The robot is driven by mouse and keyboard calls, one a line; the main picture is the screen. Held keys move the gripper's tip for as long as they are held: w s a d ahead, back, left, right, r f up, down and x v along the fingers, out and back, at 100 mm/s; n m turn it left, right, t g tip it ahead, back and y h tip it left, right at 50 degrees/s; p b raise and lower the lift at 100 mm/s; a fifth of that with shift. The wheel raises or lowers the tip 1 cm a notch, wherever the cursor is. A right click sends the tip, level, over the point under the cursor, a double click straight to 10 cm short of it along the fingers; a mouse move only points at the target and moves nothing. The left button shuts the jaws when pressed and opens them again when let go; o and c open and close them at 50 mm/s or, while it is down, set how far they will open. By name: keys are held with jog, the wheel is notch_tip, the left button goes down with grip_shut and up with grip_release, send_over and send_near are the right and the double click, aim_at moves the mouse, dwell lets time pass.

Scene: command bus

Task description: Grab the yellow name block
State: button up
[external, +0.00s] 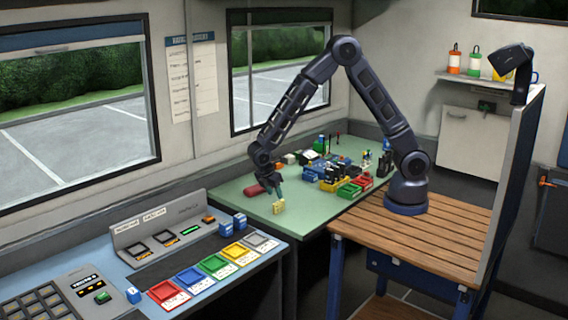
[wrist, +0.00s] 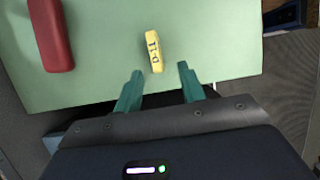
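The yellow name block (external: 279,206) stands on the green table near its front edge. In the wrist view the yellow name block (wrist: 154,52) shows dark lettering along it and lies just beyond my fingertips, roughly between their lines. My gripper (external: 271,187) is above the table, close to the block in the external view. In the wrist view my gripper (wrist: 159,70) has its two teal fingers spread apart with nothing between them. The exact height of the fingers over the block is hard to tell.
A red cylinder-like object (wrist: 50,35) lies left of the block; it also shows in the external view (external: 254,190). Several small coloured items and trays (external: 330,180) crowd the table's right side. A console with coloured trays (external: 215,266) stands front left. The green surface around the block (wrist: 110,60) is clear.

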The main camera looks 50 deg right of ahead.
aim_at(278, 202)
jog(key=x, duration=0.3)
jog(key=shift+d+f, duration=0.2)
jog(key=shift+f, duration=0.1)
jog(key=shift+w+x, duration=0.2)
jog(key=shift+x, duration=1.1)
jog(key=shift+w+x, duration=0.2)
jog(key=shift+x, duration=1.1)
jog(key=shift+d, duration=0.1)
grip_shut()
